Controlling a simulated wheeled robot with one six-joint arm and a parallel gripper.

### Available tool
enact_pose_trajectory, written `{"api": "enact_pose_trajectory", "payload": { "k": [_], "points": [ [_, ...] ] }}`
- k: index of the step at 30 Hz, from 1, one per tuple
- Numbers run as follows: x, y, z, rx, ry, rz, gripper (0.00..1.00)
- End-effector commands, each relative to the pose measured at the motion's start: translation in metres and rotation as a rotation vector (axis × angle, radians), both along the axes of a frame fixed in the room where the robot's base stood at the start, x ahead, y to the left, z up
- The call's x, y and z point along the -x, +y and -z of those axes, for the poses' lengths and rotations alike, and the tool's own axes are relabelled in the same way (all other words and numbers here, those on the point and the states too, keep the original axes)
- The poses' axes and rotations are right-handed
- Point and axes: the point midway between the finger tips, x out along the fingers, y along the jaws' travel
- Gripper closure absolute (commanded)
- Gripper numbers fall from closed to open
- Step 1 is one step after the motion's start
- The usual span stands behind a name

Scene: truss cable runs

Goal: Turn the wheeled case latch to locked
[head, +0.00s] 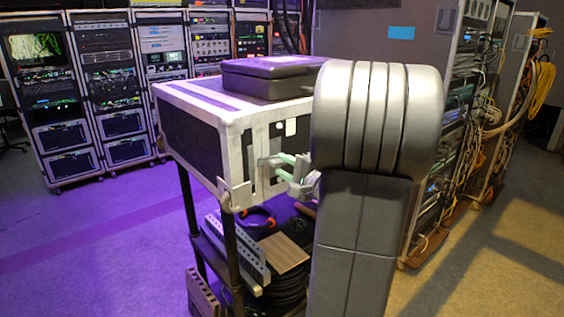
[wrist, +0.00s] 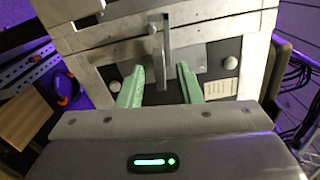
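The wheeled case (head: 185,92) is a dark box with pale metal edging, on a black-legged cart. Its front face fills the upper wrist view (wrist: 100,40). A grey metal latch bar (wrist: 166,45) hangs about upright there, beside a round pivot knob. My gripper (head: 276,168) is at the case front in the head view. In the wrist view its two green fingers (wrist: 160,84) are apart, one on each side of the bar's lower end. I see gaps on both sides and cannot tell any contact. My arm hides the right part of the case in the head view.
A black flat case (head: 265,78) lies on top of the wheeled case. Cables and a brown board (head: 276,262) are on the shelf below. Equipment racks (head: 105,90) stand behind at left, with more cabled racks (head: 460,120) at right. Floor at left is clear.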

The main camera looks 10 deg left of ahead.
Motion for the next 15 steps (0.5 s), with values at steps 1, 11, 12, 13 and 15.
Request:
{"api": "enact_pose_trajectory", "payload": {
  "k": [1,11,12,13,15],
  "points": [
    [-0.0031,0.0044,-0.0012,-0.001,0.001,-0.001,0.68],
    [-0.0083,0.0108,0.0004,0.000,0.000,0.001,0.68],
    [-0.0083,0.0108,0.0004,0.000,0.000,0.001,0.68],
    [-0.0083,0.0107,0.0004,0.000,0.000,0.001,0.68],
    [-0.0083,0.0107,0.0003,0.000,0.000,0.001,0.78]
  ]
}}
